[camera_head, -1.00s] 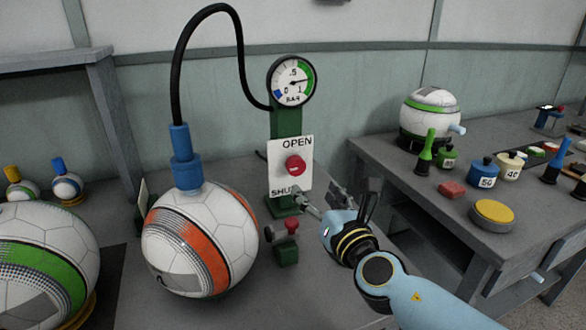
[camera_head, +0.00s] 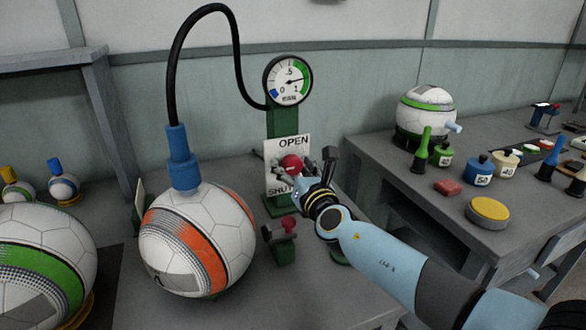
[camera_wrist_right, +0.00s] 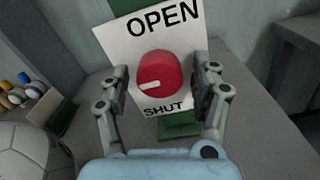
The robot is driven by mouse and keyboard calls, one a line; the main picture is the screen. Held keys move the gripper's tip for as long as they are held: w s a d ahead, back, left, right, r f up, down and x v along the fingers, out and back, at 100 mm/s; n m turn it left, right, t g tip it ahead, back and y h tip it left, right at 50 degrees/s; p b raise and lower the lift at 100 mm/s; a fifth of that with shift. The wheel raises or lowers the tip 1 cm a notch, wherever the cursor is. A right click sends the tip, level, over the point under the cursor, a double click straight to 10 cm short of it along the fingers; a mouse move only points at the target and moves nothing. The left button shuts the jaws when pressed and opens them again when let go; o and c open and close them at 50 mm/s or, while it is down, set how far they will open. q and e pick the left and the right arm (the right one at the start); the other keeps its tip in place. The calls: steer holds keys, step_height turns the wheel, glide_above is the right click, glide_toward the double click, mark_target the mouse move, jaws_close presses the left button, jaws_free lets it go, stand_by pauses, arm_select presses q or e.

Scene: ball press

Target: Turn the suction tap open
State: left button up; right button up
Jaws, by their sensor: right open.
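The suction tap is a red round knob (camera_head: 291,164) on a white plate (camera_head: 301,146) lettered OPEN at the top and SHUT at the bottom. In the right wrist view the knob (camera_wrist_right: 160,73) sits between my fingers, and its white mark points to the left and slightly down. My right gripper (camera_wrist_right: 162,85) is open, with one finger on each side of the knob and gaps showing. In the head view my right gripper (camera_head: 298,168) covers part of the plate. A round gauge (camera_head: 288,80) stands above on the green post. My left gripper is not in view.
A white and orange ball (camera_head: 200,240) with a blue hose fitting (camera_head: 183,160) stands left of the tap. A small green block with a red knob (camera_head: 284,240) stands in front. A side table (camera_head: 400,170) with weights is at right.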

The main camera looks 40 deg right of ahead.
steer(key=c, duration=1.2)
steer(key=m+b, duration=0.2)
steer(key=shift+f+m, duration=0.1)
steer(key=shift+m, duration=0.3)
steer(key=m+b, duration=0.2)
steer(key=m, duration=0.3)
steer(key=shift+a+m+b, duration=0.15)
steer(key=shift+m+b, duration=0.15)
steer(key=shift+b, duration=0.05)
steer(key=m+b, duration=0.2)
steer(key=m, duration=0.3)
steer(key=m+b, duration=0.1)
steer(key=m, duration=0.1)
steer(key=m+b, duration=0.1)
steer(key=m, duration=0.1)
steer(key=shift+r, duration=0.3)
steer(key=shift+m, duration=0.4)
